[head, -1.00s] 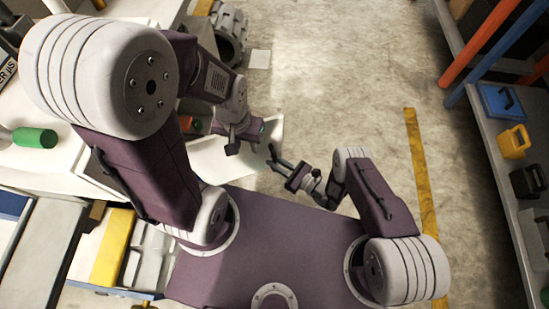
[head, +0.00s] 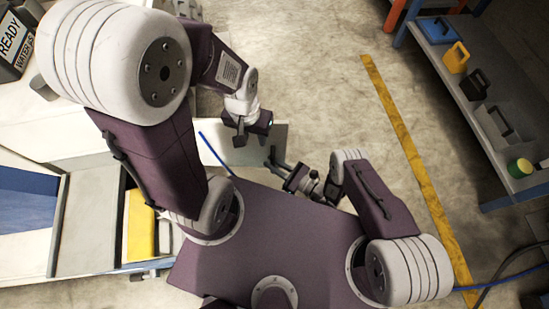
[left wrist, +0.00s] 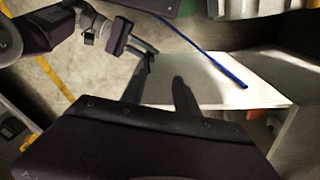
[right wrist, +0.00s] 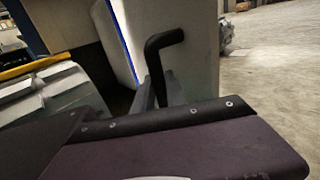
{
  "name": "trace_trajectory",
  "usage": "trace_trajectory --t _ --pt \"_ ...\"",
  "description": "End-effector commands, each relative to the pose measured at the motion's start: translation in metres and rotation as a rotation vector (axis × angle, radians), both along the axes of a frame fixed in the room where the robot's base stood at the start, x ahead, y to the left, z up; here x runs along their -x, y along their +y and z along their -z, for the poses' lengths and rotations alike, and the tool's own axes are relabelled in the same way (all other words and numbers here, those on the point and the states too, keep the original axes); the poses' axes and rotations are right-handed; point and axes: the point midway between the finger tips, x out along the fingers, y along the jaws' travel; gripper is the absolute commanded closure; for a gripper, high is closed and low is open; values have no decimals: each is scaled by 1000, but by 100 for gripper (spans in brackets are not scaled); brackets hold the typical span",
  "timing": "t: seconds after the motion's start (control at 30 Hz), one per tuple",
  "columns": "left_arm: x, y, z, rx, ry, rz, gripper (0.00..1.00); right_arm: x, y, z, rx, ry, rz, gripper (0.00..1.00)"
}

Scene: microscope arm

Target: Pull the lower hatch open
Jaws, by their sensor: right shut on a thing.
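The lower hatch appears to be the white panel (head: 262,140) beside my base in the head view. In the right wrist view, its white face (right wrist: 200,60) has a blue edge and a bent black handle (right wrist: 165,41); a dark gap lies to its left. My right gripper (head: 277,162) is shut on the handle; its fingers (right wrist: 160,92) are partly hidden by my wrist. My left gripper (head: 242,138) is above the white panel, with nothing between its parted fingers (left wrist: 158,100). The left wrist view also shows the white panel (left wrist: 225,90) and a blue strip.
A white bench (head: 70,120) with a dark sign block (head: 12,48) stands left. A yellow bin (head: 141,225) is below it. A grey shelf (head: 505,135) with containers stands right. Open concrete floor (head: 310,80) with a yellow line (head: 405,140) lies between.

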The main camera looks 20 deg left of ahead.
Motion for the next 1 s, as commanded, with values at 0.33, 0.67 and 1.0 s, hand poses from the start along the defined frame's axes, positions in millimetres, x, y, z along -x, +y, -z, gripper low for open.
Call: trace_trajectory --t 0.33,0.67,1.0 --pt "0 0 -2 0 0 0 64 5 0 -1 -3 -1 -9 100" --pt "0 0 -2 0 0 0 64 4 0 0 -2 -1 -7 62" --pt "0 0 1 0 0 0 64 -1 -3 1 -2 -1 -8 62"
